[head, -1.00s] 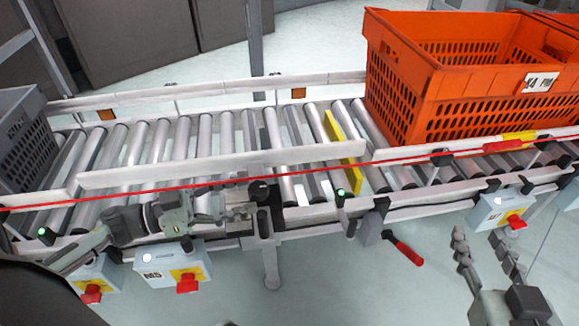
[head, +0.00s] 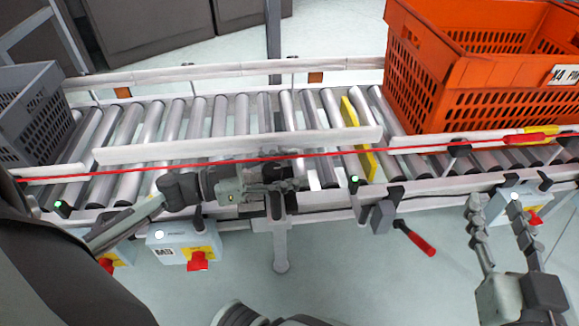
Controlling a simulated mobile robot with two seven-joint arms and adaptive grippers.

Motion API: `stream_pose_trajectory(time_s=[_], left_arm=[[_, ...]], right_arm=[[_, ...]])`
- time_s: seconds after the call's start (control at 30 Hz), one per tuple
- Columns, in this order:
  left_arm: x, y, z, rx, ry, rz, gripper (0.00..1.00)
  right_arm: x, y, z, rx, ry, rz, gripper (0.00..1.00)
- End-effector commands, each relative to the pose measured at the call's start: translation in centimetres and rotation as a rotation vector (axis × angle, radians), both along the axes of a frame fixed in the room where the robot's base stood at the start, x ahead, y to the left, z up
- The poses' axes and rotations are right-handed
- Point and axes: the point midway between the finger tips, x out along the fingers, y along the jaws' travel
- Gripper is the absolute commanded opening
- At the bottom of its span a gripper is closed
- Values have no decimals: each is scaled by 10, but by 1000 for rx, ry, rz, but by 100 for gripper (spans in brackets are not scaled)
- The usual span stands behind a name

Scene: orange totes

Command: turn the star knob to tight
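My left gripper (head: 290,186) reaches in from the left, along the near side of the roller conveyor. Its fingers overlap the black bracket (head: 277,206) on the near rail, where the guide bar's mount is. The star knob cannot be made out here; the fingers seem to cover its place. I see the fingers from the side, so I cannot tell whether they are open or touch anything. My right gripper (head: 497,213) is at the lower right, open and empty, fingers apart, away from the bracket.
A white guide bar (head: 240,146) and a red cord (head: 215,163) run along the conveyor. An orange tote (head: 460,95) stands right, a grey crate (head: 35,115) left. A yellow plate (head: 358,140) crosses the rollers. A red-handled lever (head: 415,238) and a switch box (head: 182,246) sit below the rail.

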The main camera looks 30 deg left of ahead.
Motion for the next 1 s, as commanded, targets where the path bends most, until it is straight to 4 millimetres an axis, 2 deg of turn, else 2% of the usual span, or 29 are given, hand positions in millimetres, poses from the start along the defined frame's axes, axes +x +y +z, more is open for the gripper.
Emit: stream_pose_trajectory(time_s=[0.07,0.4,0.87,1.0], left_arm=[[0,0,0,0,0,0,43],[0,0,0,0,0,0,2],[0,0,0,1,1,-7,0],[-1,0,1,2,1,-41,0]], right_arm=[[0,0,0,0,0,0,40],[0,0,0,-1,0,0,40],[0,0,0,-2,4,-1,40],[0,-2,-6,-15,34,-5,40]])
